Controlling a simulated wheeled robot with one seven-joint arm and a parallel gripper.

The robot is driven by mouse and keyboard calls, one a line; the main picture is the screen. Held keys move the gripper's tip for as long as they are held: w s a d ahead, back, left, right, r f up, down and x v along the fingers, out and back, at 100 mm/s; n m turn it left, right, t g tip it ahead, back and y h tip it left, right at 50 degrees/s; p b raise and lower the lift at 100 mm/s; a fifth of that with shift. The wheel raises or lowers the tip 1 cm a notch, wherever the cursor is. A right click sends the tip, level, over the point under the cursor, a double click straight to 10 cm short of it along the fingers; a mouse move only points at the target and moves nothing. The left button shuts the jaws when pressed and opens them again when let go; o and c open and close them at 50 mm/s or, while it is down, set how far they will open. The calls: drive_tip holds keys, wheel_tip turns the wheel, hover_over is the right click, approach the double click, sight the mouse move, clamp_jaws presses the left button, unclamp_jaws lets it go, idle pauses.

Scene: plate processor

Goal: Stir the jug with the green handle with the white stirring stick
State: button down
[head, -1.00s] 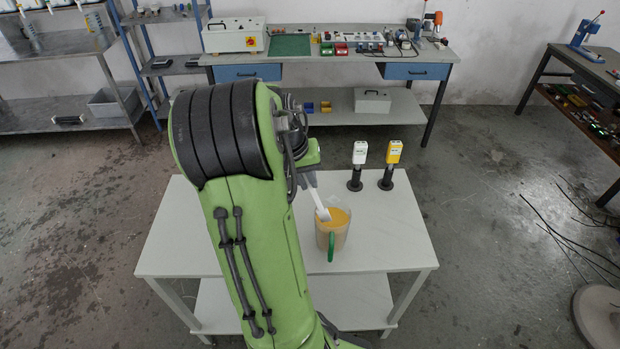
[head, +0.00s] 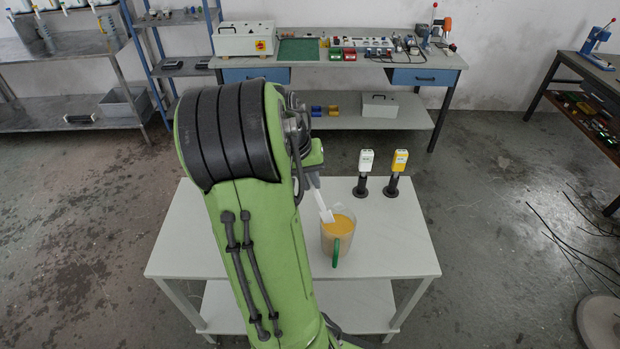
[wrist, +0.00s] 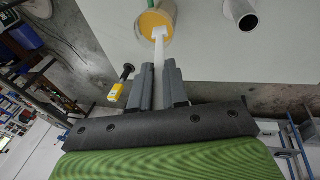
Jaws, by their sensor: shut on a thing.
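The clear jug (head: 338,240) of orange-yellow liquid stands upright on the white table, its green handle (head: 336,252) facing the front. The jug also shows at the top of the wrist view (wrist: 141,25). My gripper (wrist: 158,76) is shut on the white stirring stick (wrist: 159,55). In the head view the stick (head: 321,202) slants down to the right, its broad end over the liquid inside the jug's rim. I cannot tell whether that end dips into the liquid. My arm hides most of the gripper in the head view.
On the white table (head: 400,240), a white-topped device (head: 366,162) and a yellow-topped device (head: 399,162) stand on black bases behind the jug. A hollow metal cylinder (wrist: 240,14) stands on the table in the wrist view. A workbench (head: 340,62) stands behind.

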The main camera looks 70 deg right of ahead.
wheel_tip(320, 180, up, 5)
drive_tip(key=p, duration=0.4)
drive_tip(key=shift+r, duration=0.2)
drive_tip(key=shift+f, duration=0.15)
